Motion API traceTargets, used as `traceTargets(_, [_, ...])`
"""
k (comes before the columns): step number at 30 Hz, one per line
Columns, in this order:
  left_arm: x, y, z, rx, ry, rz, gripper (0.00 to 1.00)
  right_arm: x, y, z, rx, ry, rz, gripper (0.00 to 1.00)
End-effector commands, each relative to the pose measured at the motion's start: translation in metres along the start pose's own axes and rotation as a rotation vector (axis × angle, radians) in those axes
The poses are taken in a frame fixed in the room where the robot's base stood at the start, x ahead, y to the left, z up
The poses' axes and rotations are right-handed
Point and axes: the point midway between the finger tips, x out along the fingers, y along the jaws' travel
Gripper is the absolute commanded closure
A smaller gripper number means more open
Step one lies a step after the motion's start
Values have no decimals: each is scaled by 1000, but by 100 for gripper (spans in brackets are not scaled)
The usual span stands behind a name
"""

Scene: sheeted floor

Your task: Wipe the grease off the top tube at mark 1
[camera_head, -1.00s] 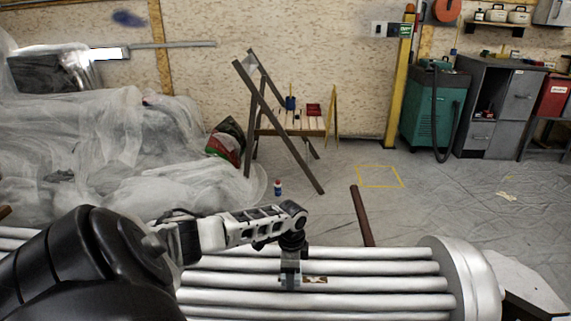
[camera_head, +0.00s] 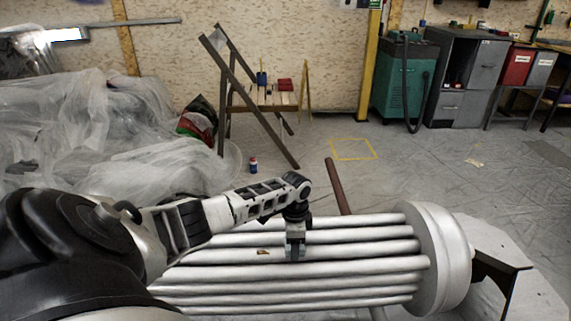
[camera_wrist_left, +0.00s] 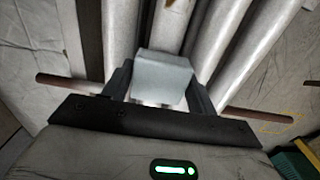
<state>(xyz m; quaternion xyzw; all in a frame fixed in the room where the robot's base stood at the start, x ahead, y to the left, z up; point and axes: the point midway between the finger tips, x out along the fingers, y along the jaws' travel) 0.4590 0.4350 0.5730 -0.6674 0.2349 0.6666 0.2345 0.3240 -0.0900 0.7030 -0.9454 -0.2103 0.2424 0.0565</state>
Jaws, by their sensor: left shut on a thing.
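A bundle of pale metal tubes (camera_head: 340,265) lies across the bottom of the head view. A small brown grease patch (camera_head: 263,251) shows on an upper tube, just left of my left gripper (camera_head: 295,252). This gripper is shut on a grey block-shaped wiping pad (camera_wrist_left: 165,75) and points down at the tubes. In the left wrist view, the gripper (camera_wrist_left: 160,92) has a finger on either side of the pad, with tubes beyond it. The pad hides the tube surface under it, so I cannot tell if it touches. I can read no mark number. My right gripper is out of view.
A round end plate (camera_head: 440,258) closes the right end of the bundle. A brown rod (camera_head: 337,185) sticks out behind the tubes. A wooden stand (camera_head: 262,100), a small bottle (camera_head: 253,165) and plastic-sheeted goods (camera_head: 85,135) are farther back. The floor at right is mostly clear.

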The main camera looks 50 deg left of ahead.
Motion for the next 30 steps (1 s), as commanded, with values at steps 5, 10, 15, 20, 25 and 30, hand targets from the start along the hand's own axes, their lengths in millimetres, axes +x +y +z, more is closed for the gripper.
traceTargets(5, [1,1,-6,1,1,2,61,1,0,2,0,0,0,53])
traceTargets(10, [1,1,-18,2,2,1,61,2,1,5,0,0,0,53])
traceTargets(15, [0,0,-33,1,1,1,61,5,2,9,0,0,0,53])
traceTargets(20, [-2,0,-39,1,-1,-1,61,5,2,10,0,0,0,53])
traceTargets(25, [-2,0,-38,0,-1,-1,61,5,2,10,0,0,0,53])
traceTargets(30, [-2,0,-38,0,-1,-1,61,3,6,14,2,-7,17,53])
